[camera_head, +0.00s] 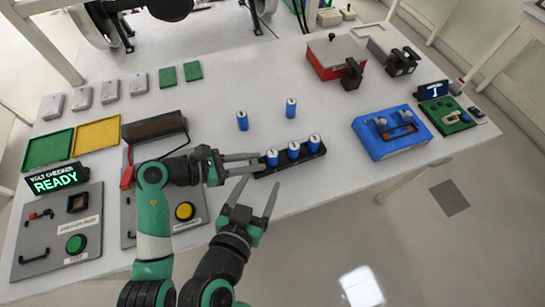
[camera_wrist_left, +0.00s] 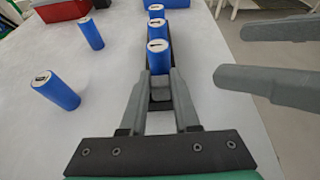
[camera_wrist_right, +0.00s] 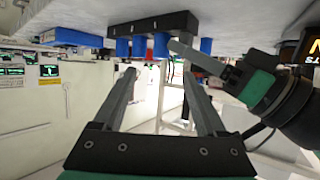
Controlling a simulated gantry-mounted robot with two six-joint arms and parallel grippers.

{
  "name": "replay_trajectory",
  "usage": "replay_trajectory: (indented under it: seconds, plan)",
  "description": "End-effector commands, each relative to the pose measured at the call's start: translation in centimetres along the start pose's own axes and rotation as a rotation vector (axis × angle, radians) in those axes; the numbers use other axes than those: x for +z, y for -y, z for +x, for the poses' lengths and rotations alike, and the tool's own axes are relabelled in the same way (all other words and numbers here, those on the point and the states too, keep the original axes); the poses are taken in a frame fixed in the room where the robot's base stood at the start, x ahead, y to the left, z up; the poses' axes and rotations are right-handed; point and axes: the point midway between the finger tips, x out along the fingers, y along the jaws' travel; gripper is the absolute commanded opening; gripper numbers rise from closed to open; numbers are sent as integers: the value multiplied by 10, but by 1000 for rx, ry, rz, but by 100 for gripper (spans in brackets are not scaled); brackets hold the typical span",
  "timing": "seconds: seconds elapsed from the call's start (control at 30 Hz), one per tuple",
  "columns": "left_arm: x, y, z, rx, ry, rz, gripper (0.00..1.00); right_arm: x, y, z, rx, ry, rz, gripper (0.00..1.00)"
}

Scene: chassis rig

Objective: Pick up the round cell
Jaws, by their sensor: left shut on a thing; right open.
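Several blue round cells with pale tops are in view. Three stand upright in a row in a black rack (camera_head: 262,174): a near one (camera_head: 272,158), a middle one (camera_head: 293,151) and a far one (camera_head: 314,144). Two more stand loose on the table behind it, one on the left (camera_head: 242,121) and one on the right (camera_head: 291,108). My left gripper (camera_head: 258,163) is shut at the rack's near end; the left wrist view shows a grey-black block (camera_wrist_left: 160,88) between its fingers. My right gripper (camera_head: 257,188) is open and empty, in front of the rack.
A blue fixture box (camera_head: 390,138) stands right of the rack, with a green board (camera_head: 447,115) beyond it. A red box (camera_head: 336,58) is at the back. Green (camera_head: 48,149) and yellow (camera_head: 97,136) trays and a panel with a green button (camera_head: 62,240) are at left.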

Motion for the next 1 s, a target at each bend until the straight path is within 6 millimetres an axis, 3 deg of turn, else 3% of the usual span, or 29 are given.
replay_trajectory:
  seconds: [0.2,0.47,0.77,1.0]
  plan:
    - [0,0,0,0,0,0,0,-1,-1,42,4,1,0,74]
    - [0,0,0,0,0,0,0,-1,0,55,2,2,0,74]
    - [0,0,0,0,0,0,0,-5,2,100,2,3,0,74]
    - [0,0,0,1,0,0,0,-5,2,103,0,2,0,74]
